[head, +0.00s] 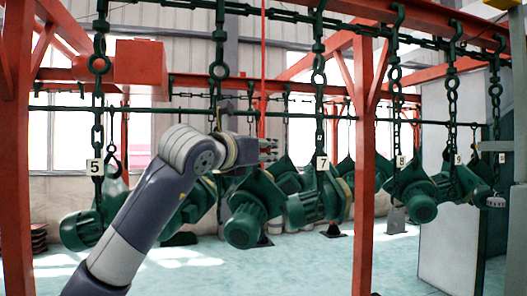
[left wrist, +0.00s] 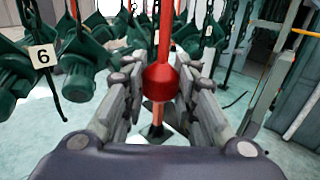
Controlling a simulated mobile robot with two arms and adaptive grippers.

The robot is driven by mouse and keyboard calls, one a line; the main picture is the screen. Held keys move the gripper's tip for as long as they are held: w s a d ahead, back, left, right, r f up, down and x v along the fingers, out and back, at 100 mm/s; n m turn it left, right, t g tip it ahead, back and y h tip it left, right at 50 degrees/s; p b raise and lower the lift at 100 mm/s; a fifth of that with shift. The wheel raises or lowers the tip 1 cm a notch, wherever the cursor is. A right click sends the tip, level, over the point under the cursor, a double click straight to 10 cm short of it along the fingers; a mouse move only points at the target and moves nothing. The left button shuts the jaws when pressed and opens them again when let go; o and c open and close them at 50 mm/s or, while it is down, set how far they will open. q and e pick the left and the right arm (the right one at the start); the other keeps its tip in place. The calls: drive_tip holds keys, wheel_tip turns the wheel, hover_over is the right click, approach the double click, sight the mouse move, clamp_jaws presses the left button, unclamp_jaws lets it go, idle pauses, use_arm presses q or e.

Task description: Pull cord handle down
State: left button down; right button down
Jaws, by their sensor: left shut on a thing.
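The red pull cord (head: 263,70) hangs straight down from above in the head view. Its handle is a red ball (left wrist: 160,80), seen clearly in the left wrist view between the two grey fingers. In the head view the handle is mostly hidden at the fingers. My left gripper (head: 268,148) reaches in from the left at mid-height and is shut on the handle; its fingers also show on both sides of the ball in the left wrist view (left wrist: 160,92). The cord rises above the ball. My right gripper is not in view.
Several dark green hoist parts (head: 422,208) hang on chains with number tags, such as tag 7 (head: 322,162) and tag 6 (left wrist: 43,56). Red frame posts (head: 363,200) stand left and right. A pale panel (head: 445,230) is at the right. The pale green floor below is mostly open.

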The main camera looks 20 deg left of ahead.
use_arm(q)
drive_tip(key=shift+f+b, duration=0.3)
drive_tip(key=shift+f, duration=0.5)
drive_tip(key=c, duration=1.2)
unclamp_jaws()
drive_tip(key=shift+c, duration=0.2)
drive_tip(key=s+a, duration=0.2)
drive_tip(key=s, duration=0.9)
drive_tip(key=shift+s+a, duration=0.15)
drive_tip(key=shift+s, duration=0.25)
drive_tip(key=shift+c, duration=0.2)
